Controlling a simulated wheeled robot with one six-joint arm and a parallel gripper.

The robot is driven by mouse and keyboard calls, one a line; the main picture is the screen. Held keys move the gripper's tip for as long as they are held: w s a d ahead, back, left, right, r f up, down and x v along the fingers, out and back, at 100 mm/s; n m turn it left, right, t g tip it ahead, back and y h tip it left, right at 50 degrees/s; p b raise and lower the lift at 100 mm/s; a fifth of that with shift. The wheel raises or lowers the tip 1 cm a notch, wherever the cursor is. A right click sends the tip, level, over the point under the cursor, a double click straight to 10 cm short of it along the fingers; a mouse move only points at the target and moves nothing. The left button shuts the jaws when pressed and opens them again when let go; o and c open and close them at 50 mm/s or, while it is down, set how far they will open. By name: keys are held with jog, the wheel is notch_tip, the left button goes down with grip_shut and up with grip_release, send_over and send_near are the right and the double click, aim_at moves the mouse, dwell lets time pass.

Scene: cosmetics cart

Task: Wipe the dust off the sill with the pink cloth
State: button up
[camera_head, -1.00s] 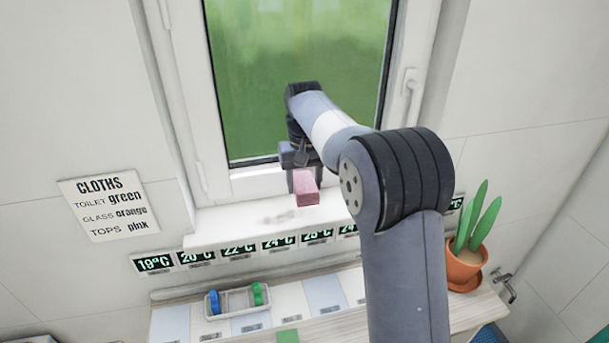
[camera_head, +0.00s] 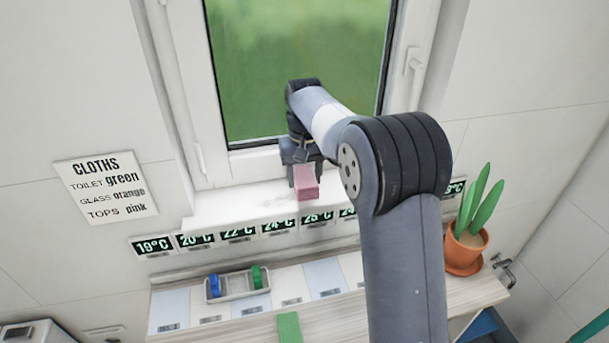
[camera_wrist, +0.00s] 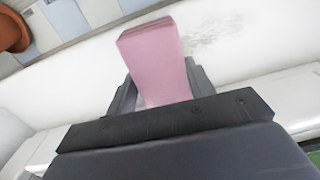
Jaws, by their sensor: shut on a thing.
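My gripper (camera_head: 303,180) is shut on the pink cloth (camera_head: 306,187), a folded block, at the white sill (camera_head: 225,208) under the window. The cloth also shows between the fingers in the wrist view (camera_wrist: 155,62). I cannot tell whether it touches the sill. A grey smudge of dust (camera_wrist: 203,38) lies on the sill beside the cloth in the wrist view. In the head view the dust is faint, just left of the cloth. My arm hides the right part of the sill.
Temperature labels line the front below the sill. A shelf below holds a small tray (camera_head: 236,296) with blue and green items, and a green cloth (camera_head: 288,327). A potted plant (camera_head: 466,248) stands at the right. A wall sign (camera_head: 105,187) matches tops with pink.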

aim_at(293, 195)
jog(key=shift+f+b, duration=0.5)
jog(key=shift+f, duration=0.45)
dwell(0.3)
